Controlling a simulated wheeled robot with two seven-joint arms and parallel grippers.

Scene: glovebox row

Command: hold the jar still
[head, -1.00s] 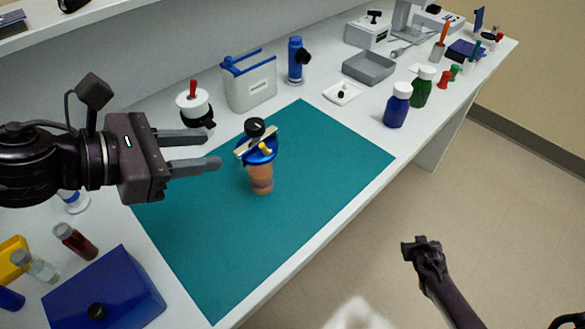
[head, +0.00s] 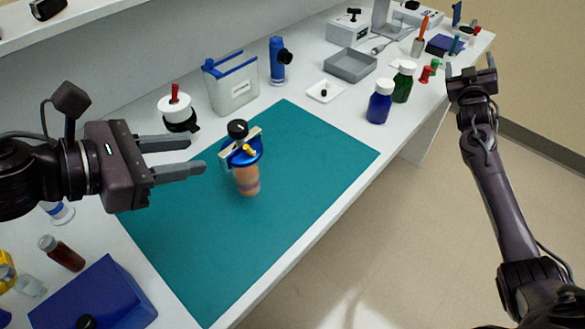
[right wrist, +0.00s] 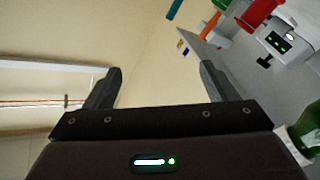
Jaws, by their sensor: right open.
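The jar (head: 247,181) stands upright on the teal mat (head: 290,190). Its body is orange-brown, with a blue lid part, a pale bar and a black knob on top. My left gripper (head: 199,155) is open, its two fingers pointing at the jar from the left, with a gap between the fingertips and the jar. My right gripper (head: 470,72) is raised at the far right, well away from the jar. In the right wrist view its fingers (right wrist: 160,82) are spread with nothing between them.
A blue bottle (head: 379,103) and a green bottle (head: 402,82) stand right of the mat. A grey tray (head: 350,66), a white-and-blue container (head: 230,85) and a blue microscope-like device (head: 278,62) stand behind. A blue box (head: 95,297) is at front left. The mat around the jar is clear.

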